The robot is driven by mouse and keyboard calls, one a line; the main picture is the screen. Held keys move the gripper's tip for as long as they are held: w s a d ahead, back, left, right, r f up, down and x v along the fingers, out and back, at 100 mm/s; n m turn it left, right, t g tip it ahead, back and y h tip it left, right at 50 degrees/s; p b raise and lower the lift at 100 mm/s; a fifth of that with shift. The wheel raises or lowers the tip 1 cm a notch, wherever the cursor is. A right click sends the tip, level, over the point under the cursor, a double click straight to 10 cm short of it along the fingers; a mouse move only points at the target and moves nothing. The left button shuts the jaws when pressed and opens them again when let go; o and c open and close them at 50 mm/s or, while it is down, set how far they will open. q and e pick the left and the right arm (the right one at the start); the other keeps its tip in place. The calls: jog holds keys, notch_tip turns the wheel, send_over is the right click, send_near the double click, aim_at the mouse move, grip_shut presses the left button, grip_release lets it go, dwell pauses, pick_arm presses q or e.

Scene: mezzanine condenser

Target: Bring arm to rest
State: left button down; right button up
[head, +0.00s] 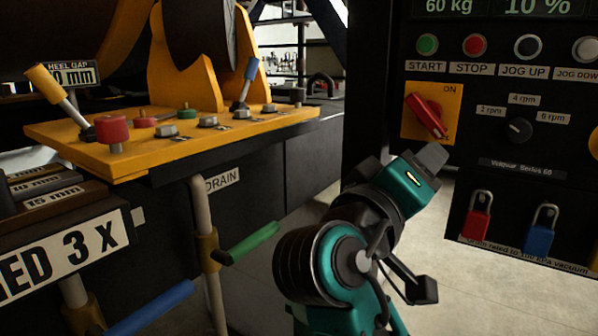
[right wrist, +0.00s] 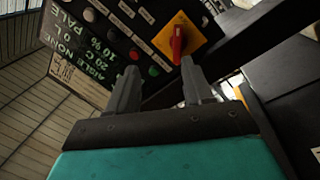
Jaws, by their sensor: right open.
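My right arm (head: 335,265), teal and dark grey, rises from the bottom middle of the head view. Its gripper (head: 434,157) is just below the red rotary switch (head: 426,115) on a yellow plate (head: 449,95) in that view. The right wrist view shows the gripper's two grey fingers (right wrist: 160,82) apart, with nothing between them. The red switch (right wrist: 178,42) appears beyond the fingertips there, and I see no contact. In the head view the switch handle sits diagonally, near the "ON" mark. My left gripper is not in view.
A black control panel (head: 460,75) with buttons, a knob (head: 518,130), a red padlock (head: 477,217) and a blue padlock (head: 540,232) stands at right. A yellow bench (head: 160,155) with levers is at left. A green-handled lever (head: 250,242) sticks out left of my arm.

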jog(key=d+n+h, duration=0.2)
jog(key=d+h, duration=0.6)
jog(key=d, duration=0.9)
jog(key=w+a+f+n+t+y, duration=0.15)
jog(key=f+n+y, duration=0.4)
jog(key=f, duration=0.75)
jog(key=w+f+n+g+y, duration=0.1)
jog(key=w+f+n+y, duration=0.15)
jog(key=f+y, duration=0.9)
jog(key=s+a+f+m+g+y, duration=0.1)
jog(key=s+f+m+g+y, duration=0.15)
jog(key=s+f, duration=0.85)
jog(key=s+a+f+m+g+y, duration=0.1)
jog(key=s+f+m+g+y, duration=0.15)
jog(key=s+f, duration=0.8)
jog(key=w+a+f+m+p, duration=0.1)
jog(key=a+m, duration=0.3)
jog(key=a, duration=0.6)
jog(key=shift+w+m+t+y, duration=0.3)
jog(key=shift+w+m+t, duration=0.15)
jog(key=shift+w, duration=0.25)
